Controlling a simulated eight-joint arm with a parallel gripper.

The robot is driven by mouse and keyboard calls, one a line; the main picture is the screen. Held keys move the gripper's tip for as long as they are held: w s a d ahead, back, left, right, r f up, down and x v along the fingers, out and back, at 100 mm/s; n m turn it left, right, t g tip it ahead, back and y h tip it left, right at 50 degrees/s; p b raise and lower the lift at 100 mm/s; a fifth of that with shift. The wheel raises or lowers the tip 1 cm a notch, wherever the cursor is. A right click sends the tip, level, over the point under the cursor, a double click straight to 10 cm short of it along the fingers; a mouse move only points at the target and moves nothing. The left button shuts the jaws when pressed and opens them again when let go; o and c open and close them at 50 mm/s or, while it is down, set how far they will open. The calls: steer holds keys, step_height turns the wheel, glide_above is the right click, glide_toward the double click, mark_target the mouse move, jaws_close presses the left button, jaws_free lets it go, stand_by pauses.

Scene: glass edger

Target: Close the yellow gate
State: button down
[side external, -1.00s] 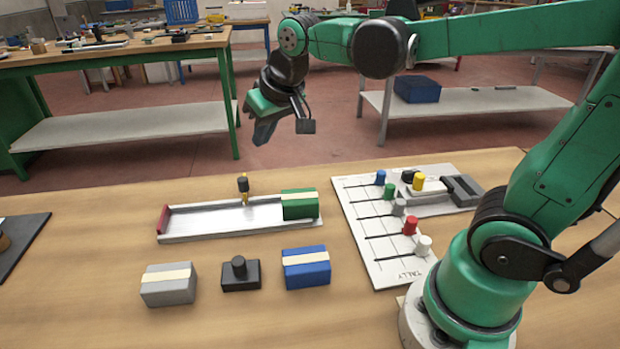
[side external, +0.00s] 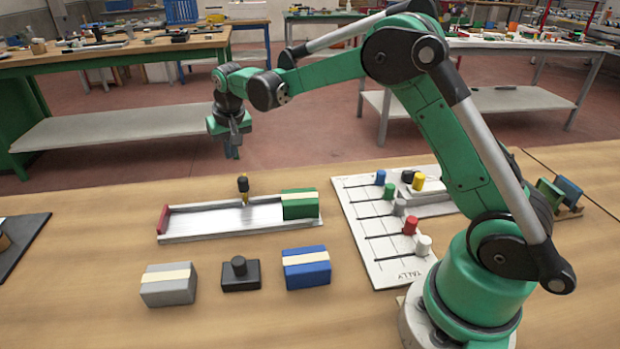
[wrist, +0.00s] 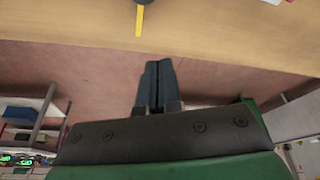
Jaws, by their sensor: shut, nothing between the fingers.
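The yellow gate (side external: 244,197) is a thin yellow piece with a black knob, standing at the far edge of a pale channel (side external: 205,222), left of a green block. In the wrist view a yellow strip with a dark end (wrist: 139,22) shows at the top, and it looks like the same gate. My gripper (side external: 233,152) hangs beyond the table's far edge, behind the gate and apart from it. Its fingers are together and empty, and they also show in the wrist view (wrist: 158,66).
The green block (side external: 298,205) sits in the channel's right end. A grey block (side external: 168,289), a black knobbed base (side external: 240,278) and a blue block (side external: 306,272) stand in front. A white slider board (side external: 372,222) with coloured pegs is at right. The table left of the channel is mostly clear.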

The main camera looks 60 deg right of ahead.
mark_target(244, 183)
steer(key=x, duration=0.4)
steer(key=shift+f, duration=0.15)
steer(key=shift+s+a, duration=0.25)
steer(key=shift+s, duration=0.3)
steer(key=shift+s+a, duration=0.3)
steer(key=shift+s, duration=0.3)
steer(key=shift+s+a, duration=0.2)
steer(key=shift+s, duration=0.45)
steer(key=shift+a, duration=0.1)
steer(key=s+a, duration=0.5)
steer(key=shift+s+a, duration=0.3)
steer(key=shift+s, duration=0.05)
